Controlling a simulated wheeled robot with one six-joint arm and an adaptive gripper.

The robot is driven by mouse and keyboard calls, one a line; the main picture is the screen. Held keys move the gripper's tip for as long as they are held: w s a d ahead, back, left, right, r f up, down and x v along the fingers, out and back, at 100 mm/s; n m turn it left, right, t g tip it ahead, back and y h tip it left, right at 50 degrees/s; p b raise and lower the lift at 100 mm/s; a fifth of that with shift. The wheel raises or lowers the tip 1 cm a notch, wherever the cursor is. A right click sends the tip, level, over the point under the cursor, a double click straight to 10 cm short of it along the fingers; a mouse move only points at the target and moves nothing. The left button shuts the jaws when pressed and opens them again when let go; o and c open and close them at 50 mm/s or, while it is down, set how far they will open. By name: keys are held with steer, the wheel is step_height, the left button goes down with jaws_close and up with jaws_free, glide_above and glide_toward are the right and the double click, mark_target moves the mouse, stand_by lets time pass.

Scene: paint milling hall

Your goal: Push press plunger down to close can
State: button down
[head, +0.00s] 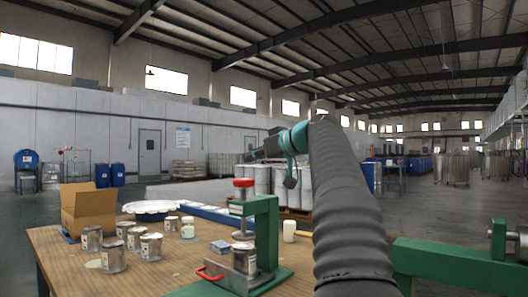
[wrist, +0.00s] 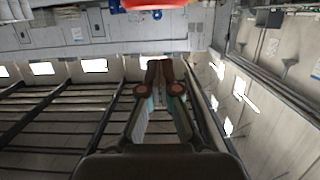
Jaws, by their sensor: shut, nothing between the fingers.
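The green press (head: 267,228) stands on the wooden table in the head view. Its red plunger knob (head: 244,183) sits on top, above the press arm, with the pressing pad hanging below. A metal can (head: 244,260) stands under the pad; the pad looks slightly above its lid, but the exact gap is hard to tell. My gripper (head: 249,156) is shut and empty, above the knob and apart from it. In the wrist view my gripper (wrist: 160,72) has its fingers together, and a red edge (wrist: 152,3), probably the knob, shows at the top.
Several metal cans (head: 113,256) stand on the table (head: 60,248) left of the press. A cardboard box (head: 90,207) and a white round tray (head: 150,207) are behind them. A red handle (head: 210,273) lies at the press base. A green machine part (head: 455,262) is at right.

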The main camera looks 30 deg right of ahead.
mark_target(248, 180)
steer(key=shift+x, duration=0.95)
step_height(248, 180, down, 3)
steer(key=shift+s+f+b, duration=0.1)
steer(key=shift+s+b, duration=0.05)
steer(key=shift+b, duration=0.55)
steer(key=shift+f, duration=0.35)
steer(key=shift+f, duration=0.1)
